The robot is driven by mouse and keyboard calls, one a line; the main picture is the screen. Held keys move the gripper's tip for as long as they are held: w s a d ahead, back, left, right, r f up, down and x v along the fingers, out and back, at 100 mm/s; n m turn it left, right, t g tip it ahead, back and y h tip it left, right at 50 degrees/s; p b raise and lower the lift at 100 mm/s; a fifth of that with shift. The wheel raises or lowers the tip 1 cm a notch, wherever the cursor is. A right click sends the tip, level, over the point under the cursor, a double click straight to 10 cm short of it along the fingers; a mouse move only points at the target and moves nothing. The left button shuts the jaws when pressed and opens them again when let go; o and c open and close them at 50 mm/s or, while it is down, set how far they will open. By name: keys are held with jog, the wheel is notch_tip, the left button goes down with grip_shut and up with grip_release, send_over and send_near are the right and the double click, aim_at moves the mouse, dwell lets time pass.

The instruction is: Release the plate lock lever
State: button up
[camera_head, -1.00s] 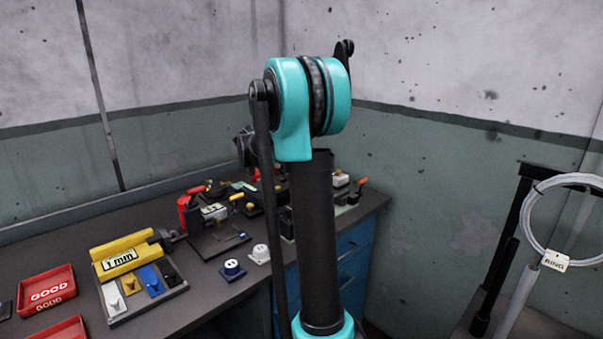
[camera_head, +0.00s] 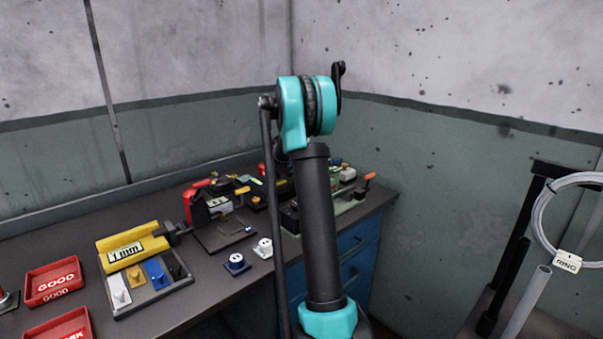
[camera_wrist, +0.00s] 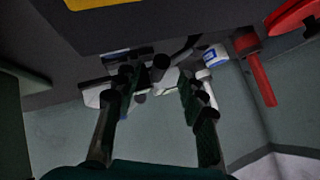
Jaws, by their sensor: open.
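My gripper (camera_wrist: 156,84) is open in the wrist view, with its two dark fingers apart and pointing at a cluster of small parts. A dark cylinder (camera_wrist: 160,66) and pale pieces show between and beyond the fingertips; I cannot tell whether any finger touches them. A red handle (camera_wrist: 260,76) lies to the right of the fingers, apart from them. In the head view, a green fixture (camera_head: 350,204) with an orange-tipped lever (camera_head: 369,177) stands at the bench's right end. I cannot tell which part is the plate lock lever. My arm hides the gripper in the head view.
A coiled ring (camera_head: 541,235) hangs at right. Walls close off the back.

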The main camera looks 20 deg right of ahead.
jog(key=shift+x, duration=1.5)
grip_shut()
jog(key=shift+s, duration=0.1)
